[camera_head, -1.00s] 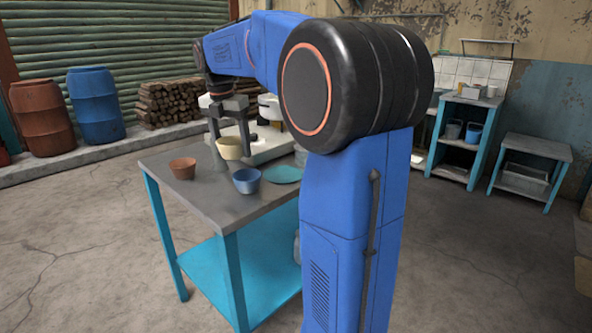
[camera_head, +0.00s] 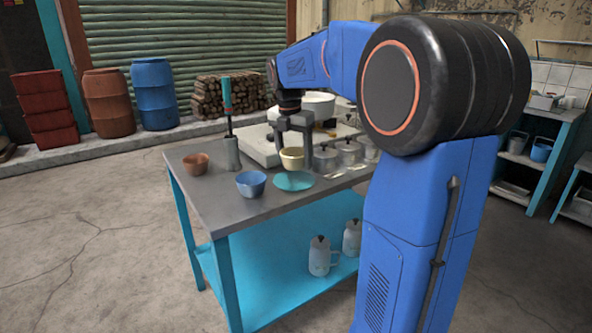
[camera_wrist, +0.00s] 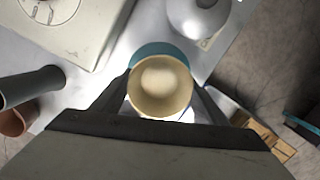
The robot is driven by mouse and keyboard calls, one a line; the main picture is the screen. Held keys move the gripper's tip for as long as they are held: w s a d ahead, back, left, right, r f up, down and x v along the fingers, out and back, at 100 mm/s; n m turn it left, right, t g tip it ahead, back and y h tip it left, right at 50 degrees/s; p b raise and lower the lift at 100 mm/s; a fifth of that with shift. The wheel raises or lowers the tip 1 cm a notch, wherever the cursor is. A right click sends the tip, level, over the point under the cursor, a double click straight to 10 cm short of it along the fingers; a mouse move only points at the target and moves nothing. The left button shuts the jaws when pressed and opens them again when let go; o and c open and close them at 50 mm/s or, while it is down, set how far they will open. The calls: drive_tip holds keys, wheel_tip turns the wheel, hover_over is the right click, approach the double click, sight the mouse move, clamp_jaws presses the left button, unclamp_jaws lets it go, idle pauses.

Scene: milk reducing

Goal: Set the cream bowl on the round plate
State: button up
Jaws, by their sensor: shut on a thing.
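The cream bowl (camera_head: 292,158) is upright between the fingers of my gripper (camera_head: 294,150), which is shut on it. In the wrist view the cream bowl (camera_wrist: 160,88) fills the space between the two fingertips (camera_wrist: 160,92). The round plate (camera_head: 294,181) is teal and lies flat on the grey table, just below the bowl in the head view. In the wrist view only the far rim of the plate (camera_wrist: 158,48) shows past the bowl. I cannot tell whether the bowl touches the plate.
A blue bowl (camera_head: 251,184) stands left of the plate, and a terracotta bowl (camera_head: 195,164) farther left. A grey cylinder with a green-handled tool (camera_head: 231,140) stands behind them. Metal lidded pots (camera_head: 349,151) are close on the right. A cream scale-like appliance (camera_head: 262,145) is behind.

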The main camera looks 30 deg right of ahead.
sight(294, 169)
drive_tip(key=shift+f, duration=2.05)
drive_tip(key=shift+f, duration=0.1)
drive_tip(key=o, duration=1.1)
wheel_tip(294, 169, up, 12)
drive_tip(key=a, duration=0.2)
drive_tip(key=s+a+f+m+t, duration=0.1)
drive_tip(key=s+a+f+m, duration=0.3)
drive_tip(key=s, duration=0.6)
drive_tip(key=s+a+f+m+t+y, duration=0.1)
drive_tip(key=s+a+f+m, duration=0.4)
drive_tip(key=s+f+m, duration=0.4)
drive_tip(key=s+a+f+m+t, duration=0.2)
drive_tip(key=s+a+f+m, duration=0.3)
drive_tip(key=s+f+m, duration=0.2)
drive_tip(key=shift+s+f+m+y, duration=0.15)
drive_tip(key=shift+s+m+y, duration=0.15)
drive_tip(key=shift+s+m, duration=1.5)
